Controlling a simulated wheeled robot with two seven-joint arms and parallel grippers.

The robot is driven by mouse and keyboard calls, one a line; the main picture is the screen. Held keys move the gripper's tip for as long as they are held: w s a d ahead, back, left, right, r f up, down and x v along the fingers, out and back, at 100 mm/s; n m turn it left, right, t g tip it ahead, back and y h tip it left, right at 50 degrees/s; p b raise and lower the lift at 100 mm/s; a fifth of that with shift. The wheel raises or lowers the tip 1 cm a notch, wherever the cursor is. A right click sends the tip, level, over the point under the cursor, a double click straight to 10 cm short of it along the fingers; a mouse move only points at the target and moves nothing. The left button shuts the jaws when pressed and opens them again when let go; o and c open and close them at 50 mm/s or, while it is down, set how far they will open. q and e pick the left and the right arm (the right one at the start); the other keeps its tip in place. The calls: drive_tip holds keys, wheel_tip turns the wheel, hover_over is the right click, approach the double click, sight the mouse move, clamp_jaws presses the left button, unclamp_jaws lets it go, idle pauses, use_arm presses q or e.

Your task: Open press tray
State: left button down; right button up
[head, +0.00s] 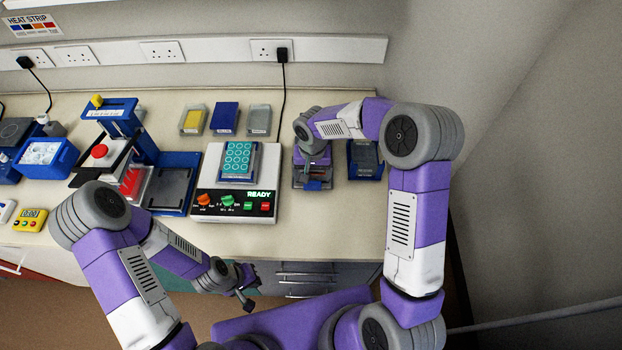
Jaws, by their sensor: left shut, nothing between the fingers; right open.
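I cannot tell for sure which part is the tray. My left gripper (246,302) is shut and empty, low in front of the bench edge, apart from the press. My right gripper (314,182) is open, pointing down over a small grey stand with a blue piece; whether it touches is unclear.
A blue base with a dark plate (172,188) lies right of the press. A white machine reading READY (235,204) holds a teal-welled plate (239,160). Small boxes (224,118) stand behind. A blue holder (365,162) is at right. A yellow timer (30,220) is at left.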

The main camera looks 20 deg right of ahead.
sight(312, 182)
wheel_tip(312, 182, down, 5)
drive_tip(key=shift+s, duration=0.15)
use_arm(q)
drive_tip(key=shift+s, duration=0.1)
